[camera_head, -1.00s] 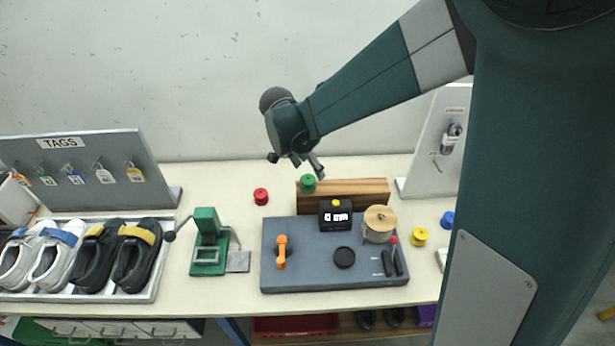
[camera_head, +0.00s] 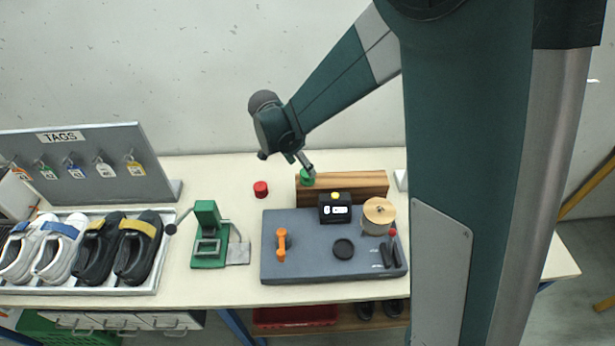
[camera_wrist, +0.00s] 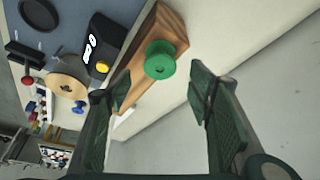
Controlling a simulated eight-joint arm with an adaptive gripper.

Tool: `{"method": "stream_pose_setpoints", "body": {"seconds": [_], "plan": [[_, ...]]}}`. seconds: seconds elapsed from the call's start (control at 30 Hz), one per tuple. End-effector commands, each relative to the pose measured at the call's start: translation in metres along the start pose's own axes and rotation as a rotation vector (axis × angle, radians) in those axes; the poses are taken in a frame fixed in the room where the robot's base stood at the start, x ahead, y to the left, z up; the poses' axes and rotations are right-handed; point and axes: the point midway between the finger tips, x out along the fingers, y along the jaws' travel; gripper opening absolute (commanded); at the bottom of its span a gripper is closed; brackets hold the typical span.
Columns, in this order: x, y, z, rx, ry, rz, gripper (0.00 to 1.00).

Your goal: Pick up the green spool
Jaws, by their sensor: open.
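The green spool (camera_head: 307,178) stands on the left end of a wooden block (camera_head: 345,187) in the head view. In the wrist view the green spool (camera_wrist: 160,60) sits at the end of the wooden block (camera_wrist: 137,92), ahead of and between my two fingers. My gripper (camera_head: 303,166) is just above the spool in the head view, and its fingertip partly overlaps it there. In the wrist view my gripper (camera_wrist: 160,88) is open, with nothing between the fingers. I cannot tell whether a finger touches the spool.
A red spool (camera_head: 261,189) stands left of the block. In front is a grey board (camera_head: 310,260) with a black display box (camera_head: 335,208) and a wooden drum (camera_head: 378,216). A green press (camera_head: 208,236) and a shoe tray (camera_head: 150,282) are further left. The wall is behind.

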Motion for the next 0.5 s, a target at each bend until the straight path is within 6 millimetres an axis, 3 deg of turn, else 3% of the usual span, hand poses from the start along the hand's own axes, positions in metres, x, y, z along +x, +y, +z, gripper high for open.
{"method": "stream_pose_setpoints", "body": {"seconds": [0.2,0.5], "plan": [[0.015,0.000,0.000,0.000,0.000,0.000,0.52],[0.017,0.000,0.000,0.000,0.000,0.000,0.52]]}}
